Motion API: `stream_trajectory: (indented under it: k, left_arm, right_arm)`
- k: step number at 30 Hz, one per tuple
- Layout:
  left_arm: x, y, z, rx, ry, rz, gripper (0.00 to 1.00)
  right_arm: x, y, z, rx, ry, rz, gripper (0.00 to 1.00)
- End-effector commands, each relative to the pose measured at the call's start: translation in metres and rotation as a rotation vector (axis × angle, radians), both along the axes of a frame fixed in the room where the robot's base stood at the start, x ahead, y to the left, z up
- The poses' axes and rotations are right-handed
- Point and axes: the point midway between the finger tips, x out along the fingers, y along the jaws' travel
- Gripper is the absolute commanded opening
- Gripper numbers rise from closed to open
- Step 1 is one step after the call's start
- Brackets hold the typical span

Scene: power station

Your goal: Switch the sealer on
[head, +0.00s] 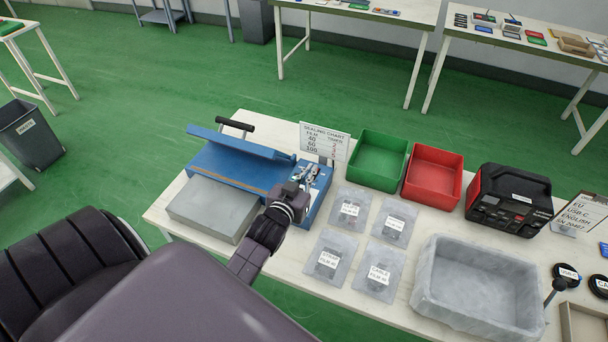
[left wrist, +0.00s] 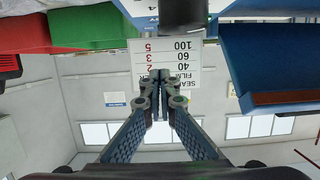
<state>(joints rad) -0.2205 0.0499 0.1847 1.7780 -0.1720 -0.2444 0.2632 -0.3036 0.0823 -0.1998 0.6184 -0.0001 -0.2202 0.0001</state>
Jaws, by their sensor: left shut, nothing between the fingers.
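The blue sealer (head: 232,169) stands on the near table, with its long blue arm raised and a black handle (head: 235,125) at the back. Its control panel is on the right end, mostly hidden behind my left gripper (head: 308,173). That gripper is over the panel; its fingertips are together and hold nothing. In the left wrist view my left gripper (left wrist: 160,76) points at the sealing chart (left wrist: 172,62), which appears upside down. Blue sealer parts (left wrist: 270,60) show at the right there. I cannot tell whether the fingertips touch a switch. My right gripper is out of view.
A grey block (head: 213,208) lies before the sealer. The sealing chart (head: 324,142), a green bin (head: 378,160) and a red bin (head: 432,174) stand behind and right. Several film pouches (head: 350,210), a grey tray (head: 478,285) and a black-red machine (head: 508,200) fill the right.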

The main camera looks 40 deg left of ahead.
Motion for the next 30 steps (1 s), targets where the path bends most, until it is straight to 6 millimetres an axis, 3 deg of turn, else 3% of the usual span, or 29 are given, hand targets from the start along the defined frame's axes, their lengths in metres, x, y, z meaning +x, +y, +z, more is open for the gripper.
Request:
stream_trajectory:
  k: [3,10,30]
  left_arm:
    - [-0.021,-0.006,0.003,0.0,0.0,0.0,0.0]
    - [-0.044,-0.013,0.01,0.001,0.0,0.0,0.0]
    - [-0.048,-0.014,0.013,0.001,-0.001,0.0,0.0]
  right_arm:
    - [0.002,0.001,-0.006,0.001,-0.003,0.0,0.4]
    - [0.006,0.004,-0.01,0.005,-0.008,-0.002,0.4]
    - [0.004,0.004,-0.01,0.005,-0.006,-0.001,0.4]
